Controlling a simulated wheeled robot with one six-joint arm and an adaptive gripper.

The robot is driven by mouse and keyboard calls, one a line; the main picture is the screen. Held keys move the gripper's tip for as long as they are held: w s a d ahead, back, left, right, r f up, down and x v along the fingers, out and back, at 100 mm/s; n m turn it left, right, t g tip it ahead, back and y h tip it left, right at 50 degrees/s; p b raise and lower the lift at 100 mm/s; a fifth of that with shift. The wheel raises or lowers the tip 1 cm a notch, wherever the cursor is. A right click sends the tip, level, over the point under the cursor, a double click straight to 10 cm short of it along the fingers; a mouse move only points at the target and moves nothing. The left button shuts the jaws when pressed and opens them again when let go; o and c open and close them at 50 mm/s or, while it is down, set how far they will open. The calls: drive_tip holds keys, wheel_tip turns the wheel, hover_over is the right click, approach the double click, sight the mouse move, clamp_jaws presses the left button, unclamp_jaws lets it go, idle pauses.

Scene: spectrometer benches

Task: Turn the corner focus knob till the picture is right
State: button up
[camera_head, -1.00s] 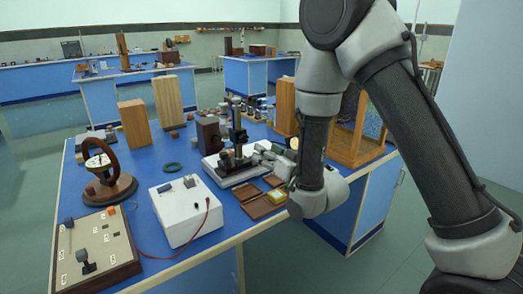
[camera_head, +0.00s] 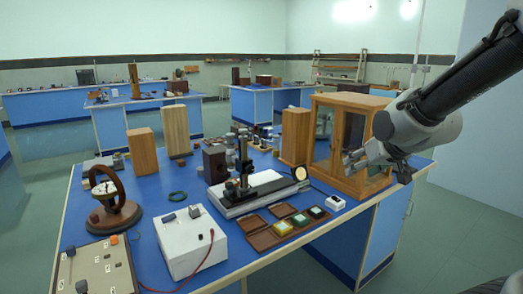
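A dark upright instrument (camera_head: 244,170) stands on a long grey-and-black base (camera_head: 252,195) in the middle of the blue bench. A pale round disc (camera_head: 300,173), bright with a dark rim, stands at the base's right end. I cannot make out a focus knob at this size. My gripper (camera_head: 352,160) hangs in the air to the right of the disc, in front of the glass-sided wooden cabinet (camera_head: 325,133). It is apart from the instrument and holds nothing that I can see. Its finger gap is too small to judge.
A white power box (camera_head: 190,245) with a red lead and a wheel device (camera_head: 112,212) stand left. Wooden blocks (camera_head: 142,150) stand behind.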

drive_tip(key=s+d+r+g+h, duration=0.1)
drive_tip(key=s+d, duration=0.3)
drive_tip(key=s, duration=0.7)
drive_tip(key=s+d+r+m+g+h, duration=0.1)
drive_tip(key=s+d+g, duration=0.3)
drive_tip(key=s, duration=0.7)
drive_tip(key=shift+s+d+r, duration=0.3)
drive_tip(key=shift+d+r, duration=0.25)
drive_tip(key=shift+d, duration=0.15)
